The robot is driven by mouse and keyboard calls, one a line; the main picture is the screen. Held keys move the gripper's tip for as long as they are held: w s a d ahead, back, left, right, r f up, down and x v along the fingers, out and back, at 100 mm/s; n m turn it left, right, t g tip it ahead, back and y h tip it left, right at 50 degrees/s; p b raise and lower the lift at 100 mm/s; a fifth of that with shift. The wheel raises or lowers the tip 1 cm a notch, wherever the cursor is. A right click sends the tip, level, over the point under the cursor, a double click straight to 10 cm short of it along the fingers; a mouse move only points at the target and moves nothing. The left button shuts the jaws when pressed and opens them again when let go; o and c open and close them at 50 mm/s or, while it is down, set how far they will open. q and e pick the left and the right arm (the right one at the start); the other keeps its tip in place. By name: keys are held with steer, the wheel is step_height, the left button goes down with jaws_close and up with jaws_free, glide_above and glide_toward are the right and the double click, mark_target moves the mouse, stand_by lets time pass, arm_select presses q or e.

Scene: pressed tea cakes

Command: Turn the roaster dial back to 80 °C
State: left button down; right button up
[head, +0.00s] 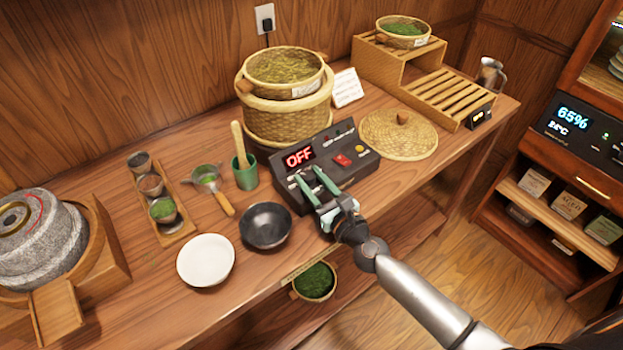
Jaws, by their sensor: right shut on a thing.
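A dark control box (362,150) stands on the wooden bench, and its red display (299,157) reads OFF. A red switch (341,160) and a small yellow knob (360,149) show on its sloping face. My right gripper (311,181) reaches over the box's lower left part from the front. Its green fingers are shut on the dial, which is mostly hidden between them. I cannot read the dial's setting. My left gripper is not in view.
A black bowl (266,226) and a green cup (245,177) with a pestle stand close left of the box. A woven lid (398,136) lies to its right, and stacked bamboo baskets (287,115) stand behind. A slatted rack (450,97) is at the back right.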

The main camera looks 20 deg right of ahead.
jaws_close()
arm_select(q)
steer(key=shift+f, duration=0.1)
